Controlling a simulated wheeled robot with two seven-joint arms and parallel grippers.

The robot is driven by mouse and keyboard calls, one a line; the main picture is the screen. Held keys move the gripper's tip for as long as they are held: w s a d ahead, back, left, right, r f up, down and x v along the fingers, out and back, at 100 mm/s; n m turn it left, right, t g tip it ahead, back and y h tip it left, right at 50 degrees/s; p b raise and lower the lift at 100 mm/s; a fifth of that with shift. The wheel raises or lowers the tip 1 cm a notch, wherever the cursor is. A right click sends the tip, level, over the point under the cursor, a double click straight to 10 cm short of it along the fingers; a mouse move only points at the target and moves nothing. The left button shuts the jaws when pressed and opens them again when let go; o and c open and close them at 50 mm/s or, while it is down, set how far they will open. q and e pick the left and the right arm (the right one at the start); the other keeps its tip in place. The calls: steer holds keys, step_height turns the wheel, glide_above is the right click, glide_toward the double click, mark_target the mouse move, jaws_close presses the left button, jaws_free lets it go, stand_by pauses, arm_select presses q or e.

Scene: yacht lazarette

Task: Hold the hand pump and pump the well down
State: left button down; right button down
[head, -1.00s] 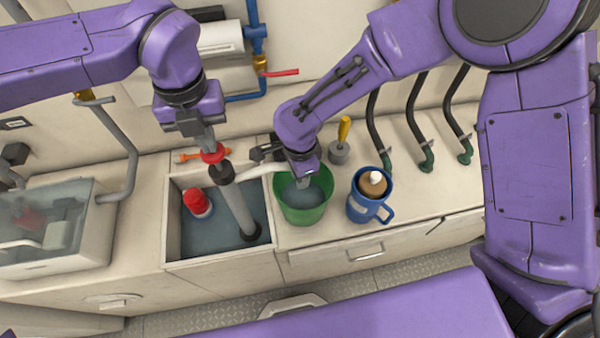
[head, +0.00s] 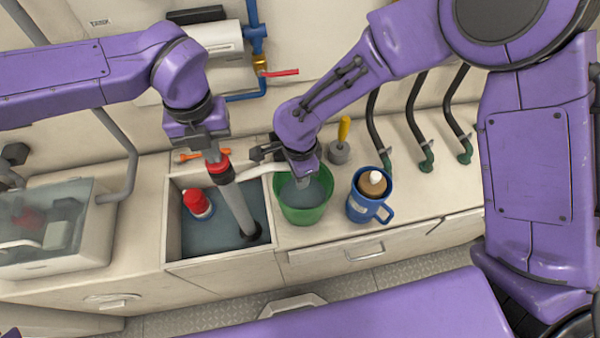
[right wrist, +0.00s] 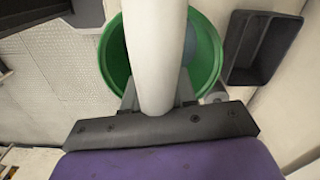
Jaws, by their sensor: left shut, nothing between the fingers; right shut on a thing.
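The hand pump (head: 237,207) is a grey tube with a black foot, standing tilted in the open well (head: 171,225), which holds dark water. Its red handle (head: 217,169) sits low at the tube's top. My left gripper (head: 212,150) is shut with nothing held, just above the handle. The pump's pale hose (head: 250,173) runs right towards the green bucket (head: 303,214), which holds some liquid. My right gripper (head: 303,180) is shut on the hose over the bucket. The right wrist view shows the hose (right wrist: 157,50) between its fingers, hiding part of the bucket (right wrist: 115,65).
A red-topped float switch or similar part (head: 197,203) is in the well's left side. A blue mug (head: 366,208) stands right of the bucket, with a yellow-handled tool (head: 342,140) behind. A clear-lidded box (head: 50,225) is at left. Black hoses (head: 415,120) line the wall.

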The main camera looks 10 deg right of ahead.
arm_select(q)
steer(key=shift+r, duration=2.15)
arm_select(e)
steer(key=c, duration=0.8)
jaws_free()
arm_select(q)
step_height(320, 180, up, 5)
arm_select(e)
step_height(320, 180, up, 11)
steer(key=shift+r, duration=0.5)
